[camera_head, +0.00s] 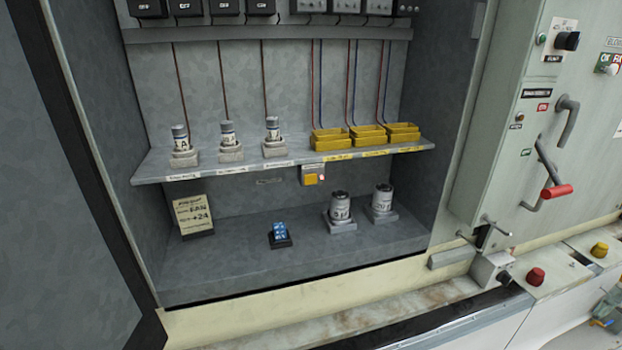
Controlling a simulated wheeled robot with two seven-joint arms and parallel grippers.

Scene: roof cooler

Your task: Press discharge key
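No label reading "discharge" is legible, so I cannot tell for certain which control is the discharge key. A small yellow switch box (311,175) with a pale, reddish button at its right is fixed under the shelf's front edge, mid-cabinet. A small dark block with blue keys (280,232) stands on the cabinet floor below it. A red push button (536,276) and a yellow push button (599,250) sit on the ledge at the right. Neither of my grippers is in view.
The open cabinet's shelf (230,172) holds several grey cylinders and yellow trays (367,135). Two grey canisters (340,208) and a label card (193,216) stand on the cabinet floor. At right, a panel carries a red-handled crank (557,191). An open door (60,200) borders the left.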

